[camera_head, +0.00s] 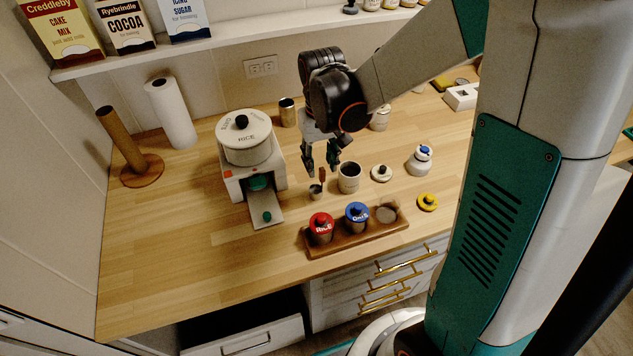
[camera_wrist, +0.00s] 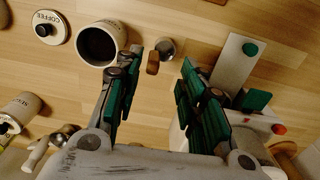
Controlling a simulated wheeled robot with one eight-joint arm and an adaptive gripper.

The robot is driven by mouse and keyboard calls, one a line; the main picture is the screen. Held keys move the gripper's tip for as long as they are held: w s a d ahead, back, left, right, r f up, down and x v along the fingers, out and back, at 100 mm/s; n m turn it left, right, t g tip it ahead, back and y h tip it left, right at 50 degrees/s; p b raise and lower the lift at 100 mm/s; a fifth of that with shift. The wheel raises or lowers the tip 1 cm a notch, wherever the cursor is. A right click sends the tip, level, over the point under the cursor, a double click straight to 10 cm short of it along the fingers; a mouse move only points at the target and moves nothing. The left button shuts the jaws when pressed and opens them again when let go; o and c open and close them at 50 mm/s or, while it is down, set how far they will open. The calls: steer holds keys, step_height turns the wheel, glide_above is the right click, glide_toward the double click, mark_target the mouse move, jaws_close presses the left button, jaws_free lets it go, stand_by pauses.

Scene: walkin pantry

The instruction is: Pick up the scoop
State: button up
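The scoop is a small metal cup (camera_head: 315,191) with a short brown handle (camera_head: 322,175), standing on the wooden counter. In the wrist view its cup (camera_wrist: 166,48) and handle (camera_wrist: 153,65) appear between and just beyond my fingertips. My gripper (camera_head: 320,165) points down over the scoop, with its green-padded fingers apart and nothing held. In the wrist view my gripper (camera_wrist: 160,75) has a wide gap between its fingers. The handle lies nearer the left finger in that view. I cannot tell how much height separates the fingertips from the handle.
An open dark-filled canister (camera_head: 349,178) stands close right of the scoop, with a lid (camera_head: 381,173) beyond. A rice dispenser (camera_head: 246,150) with a protruding tray (camera_head: 266,212) is to the left. A wooden rack (camera_head: 350,240) with red- and blue-lidded jars is in front.

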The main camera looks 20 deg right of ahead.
mark_target(322, 169)
steer(key=shift+f, duration=0.85)
steer(key=shift+w+d+f+b, duration=0.1)
steer(key=shift+f+b, duration=0.25)
steer(key=shift+f, duration=0.55)
steer(key=shift+w+d+f+b, duration=0.15)
steer(key=shift+f+b, duration=0.15)
steer(key=shift+f, duration=0.6)
steer(key=shift+w+d+f+b, duration=0.1)
steer(key=shift+f+b, duration=0.25)
steer(key=shift+f, duration=0.55)
steer(key=shift+r, duration=0.1)
jaws_close()
